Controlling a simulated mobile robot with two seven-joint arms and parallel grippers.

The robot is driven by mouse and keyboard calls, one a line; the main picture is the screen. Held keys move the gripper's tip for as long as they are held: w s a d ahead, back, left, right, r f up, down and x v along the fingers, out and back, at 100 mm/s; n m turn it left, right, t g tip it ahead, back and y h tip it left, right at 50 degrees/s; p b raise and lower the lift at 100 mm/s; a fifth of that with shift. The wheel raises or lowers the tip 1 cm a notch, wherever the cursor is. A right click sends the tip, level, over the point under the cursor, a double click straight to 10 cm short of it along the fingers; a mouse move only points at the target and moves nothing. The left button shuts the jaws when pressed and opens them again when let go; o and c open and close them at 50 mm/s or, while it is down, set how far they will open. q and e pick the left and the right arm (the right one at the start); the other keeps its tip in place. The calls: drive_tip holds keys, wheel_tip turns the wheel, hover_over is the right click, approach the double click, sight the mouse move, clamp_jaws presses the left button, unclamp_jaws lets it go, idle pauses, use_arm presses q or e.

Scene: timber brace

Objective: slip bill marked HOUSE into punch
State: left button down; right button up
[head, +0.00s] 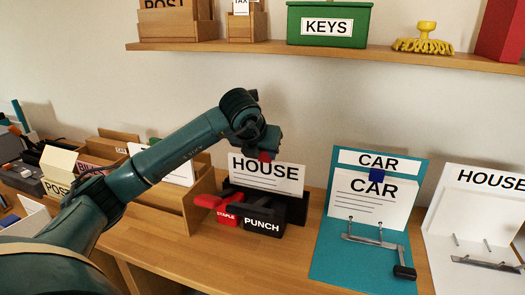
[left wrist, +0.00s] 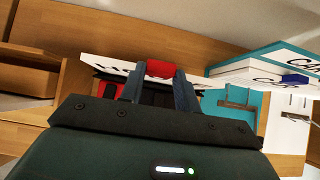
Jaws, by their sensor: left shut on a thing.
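The white bill marked HOUSE (head: 266,174) stands roughly upright in the head view, with a red tab (left wrist: 160,69) at its top edge. My left gripper (head: 264,154) is shut on this bill at the red tab, from above. The bill also shows nearly edge-on in the left wrist view (left wrist: 98,63). The black punch (head: 263,226), labelled PUNCH, sits on the bench right at the bill's lower edge. I cannot tell whether that edge is inside the punch's slot or just above it. My right gripper is in neither view.
A red stapler (head: 228,212) stands close left of the punch. A teal CAR board (head: 328,255) with a CAR bill stands to the right, and a white HOUSE board (head: 458,218) beyond it. Wooden sorters (head: 196,205) stand left. A shelf (head: 270,47) runs above.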

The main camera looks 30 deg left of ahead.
use_arm(q)
drive_tip(key=c, duration=0.9)
unclamp_jaws()
drive_tip(key=shift+o, duration=0.2)
drive_tip(key=o, duration=0.4)
wheel_tip(320, 180, up, 8)
drive_tip(key=p, duration=0.5)
